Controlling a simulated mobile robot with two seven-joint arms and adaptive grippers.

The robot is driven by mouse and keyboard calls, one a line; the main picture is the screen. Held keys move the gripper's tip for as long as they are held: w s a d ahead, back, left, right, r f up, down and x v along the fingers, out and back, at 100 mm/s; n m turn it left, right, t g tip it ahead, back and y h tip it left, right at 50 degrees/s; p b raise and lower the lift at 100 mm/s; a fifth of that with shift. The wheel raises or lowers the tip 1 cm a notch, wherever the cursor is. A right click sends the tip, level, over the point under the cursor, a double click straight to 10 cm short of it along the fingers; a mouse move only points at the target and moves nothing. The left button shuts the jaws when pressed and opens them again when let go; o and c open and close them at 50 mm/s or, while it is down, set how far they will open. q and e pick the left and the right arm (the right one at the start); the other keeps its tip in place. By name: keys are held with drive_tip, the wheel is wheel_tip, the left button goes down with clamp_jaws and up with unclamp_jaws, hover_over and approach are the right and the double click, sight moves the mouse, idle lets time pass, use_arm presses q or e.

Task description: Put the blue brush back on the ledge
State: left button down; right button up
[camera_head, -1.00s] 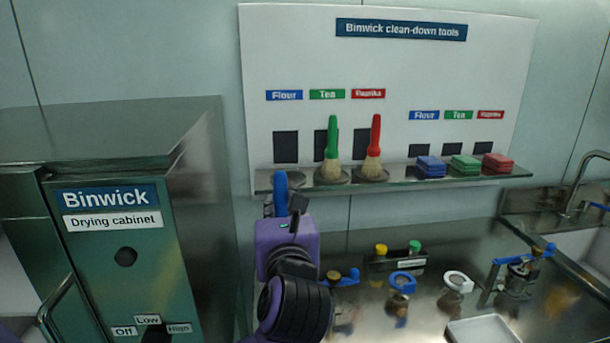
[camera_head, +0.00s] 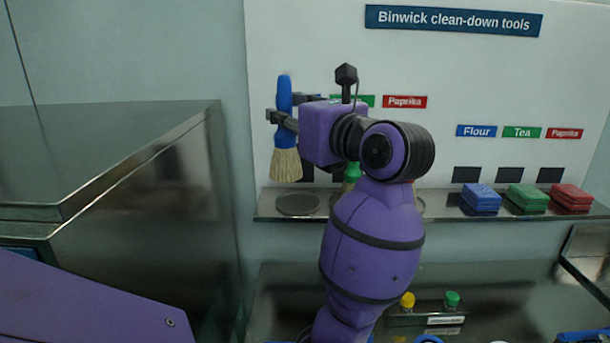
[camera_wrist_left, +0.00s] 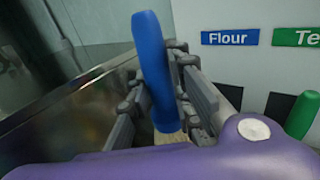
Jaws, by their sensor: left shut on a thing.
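The blue brush (camera_head: 285,130) has a blue handle and pale bristles pointing down. My left gripper (camera_head: 276,117) is shut on its handle and holds it roughly upright, with the bristles above the left end of the steel ledge (camera_head: 450,211). In the left wrist view the blue handle (camera_wrist_left: 155,72) stands between the fingers of my left gripper (camera_wrist_left: 170,85), and the bristles are mostly hidden. An empty round dish (camera_head: 298,204) lies on the ledge just below the brush. The right gripper is not in view.
A green brush (camera_head: 352,173) stands on the ledge, partly behind my left arm; the red one is hidden. Blue, green and red pads (camera_head: 481,198) sit further right. The drying cabinet (camera_head: 150,170) stands left of the ledge. A counter with small bottles lies below.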

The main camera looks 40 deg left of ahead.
use_arm(q)
drive_tip(key=w+a+f, duration=0.6)
drive_tip(key=w+f, duration=0.4)
drive_tip(key=f, duration=0.2)
drive_tip(key=shift+a+f, duration=0.15)
drive_tip(key=shift+f, duration=0.15)
drive_tip(key=c, duration=1.6)
unclamp_jaws()
drive_tip(key=shift+s+r, duration=0.1)
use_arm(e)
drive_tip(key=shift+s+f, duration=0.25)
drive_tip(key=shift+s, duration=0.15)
